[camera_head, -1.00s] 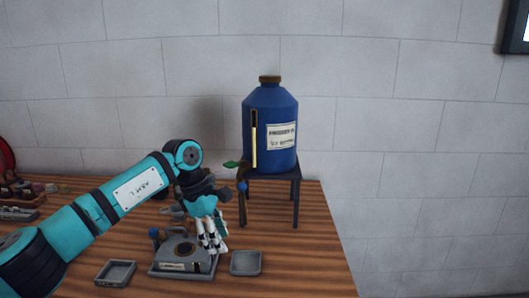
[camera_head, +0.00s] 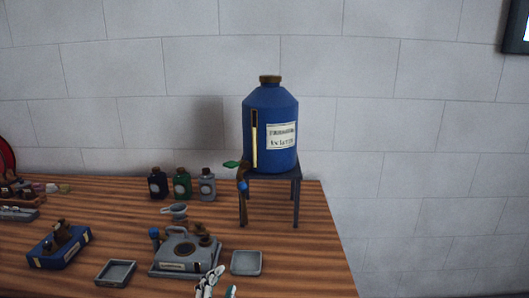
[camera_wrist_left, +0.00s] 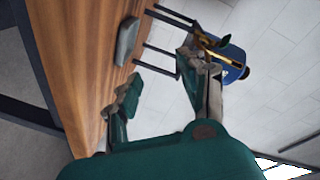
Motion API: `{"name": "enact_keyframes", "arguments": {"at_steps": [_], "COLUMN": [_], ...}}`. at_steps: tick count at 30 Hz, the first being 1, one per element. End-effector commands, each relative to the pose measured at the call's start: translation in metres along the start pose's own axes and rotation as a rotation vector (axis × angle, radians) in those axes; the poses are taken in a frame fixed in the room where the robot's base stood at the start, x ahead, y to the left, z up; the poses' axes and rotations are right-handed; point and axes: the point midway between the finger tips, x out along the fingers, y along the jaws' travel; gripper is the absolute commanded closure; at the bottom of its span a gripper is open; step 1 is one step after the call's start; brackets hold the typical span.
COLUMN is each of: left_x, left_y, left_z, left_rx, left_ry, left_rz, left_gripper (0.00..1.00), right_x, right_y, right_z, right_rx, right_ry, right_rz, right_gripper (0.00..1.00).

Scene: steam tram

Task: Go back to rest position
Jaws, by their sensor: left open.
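My left gripper (camera_head: 218,288) shows only by its pale fingertips at the bottom edge of the head view. They are in front of the grey device (camera_head: 185,252) on the wooden table (camera_head: 290,255), and the rest of the arm is out of that view. In the left wrist view the gripper (camera_wrist_left: 163,85) has its two fingers spread apart with nothing between them. The blue tank (camera_wrist_left: 232,62) shows beyond one finger there. My right gripper is in neither view.
The blue tank (camera_head: 270,130) stands on a dark stand (camera_head: 296,200) at the table's right. Two grey trays (camera_head: 116,273) (camera_head: 246,263) flank the grey device. A blue box (camera_head: 60,248) and several small bottles (camera_head: 182,184) stand left and behind. The front right tabletop is clear.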

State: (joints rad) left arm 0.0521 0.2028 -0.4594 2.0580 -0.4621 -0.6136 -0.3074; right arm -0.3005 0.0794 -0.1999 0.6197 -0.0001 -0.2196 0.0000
Motion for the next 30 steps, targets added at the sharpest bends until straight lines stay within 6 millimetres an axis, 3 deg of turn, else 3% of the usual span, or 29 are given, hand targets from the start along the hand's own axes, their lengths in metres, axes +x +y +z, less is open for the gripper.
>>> {"name": "enact_keyframes", "arguments": {"at_steps": [1, 3, 6, 9, 16, 25, 30], "left_x": [-0.021, -0.052, -0.101, -0.144, -0.221, -0.303, -0.285], "left_y": [0.015, 0.036, 0.063, 0.083, 0.111, 0.130, 0.162], "left_z": [0.032, 0.070, 0.110, 0.134, 0.159, 0.167, 0.192], "left_rx": [-0.109, -0.246, -0.408, -0.518, -0.672, -0.794, -0.786], "left_ry": [-0.120, -0.281, -0.487, -0.642, -0.893, -1.140, -1.145], "left_rz": [0.059, 0.135, 0.232, 0.304, 0.418, 0.526, 0.534], "left_gripper": [0.58, 0.58, 0.58, 0.58, 0.58, 0.58, 0.58], "right_x": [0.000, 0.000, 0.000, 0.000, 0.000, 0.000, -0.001], "right_y": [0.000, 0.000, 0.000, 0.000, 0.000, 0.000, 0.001], "right_z": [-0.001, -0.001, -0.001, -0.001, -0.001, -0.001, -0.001], "right_rx": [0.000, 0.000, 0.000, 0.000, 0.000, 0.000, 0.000], "right_ry": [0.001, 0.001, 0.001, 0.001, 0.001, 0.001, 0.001], "right_rz": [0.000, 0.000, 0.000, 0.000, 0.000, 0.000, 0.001], "right_gripper": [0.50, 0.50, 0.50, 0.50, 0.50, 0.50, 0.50]}}
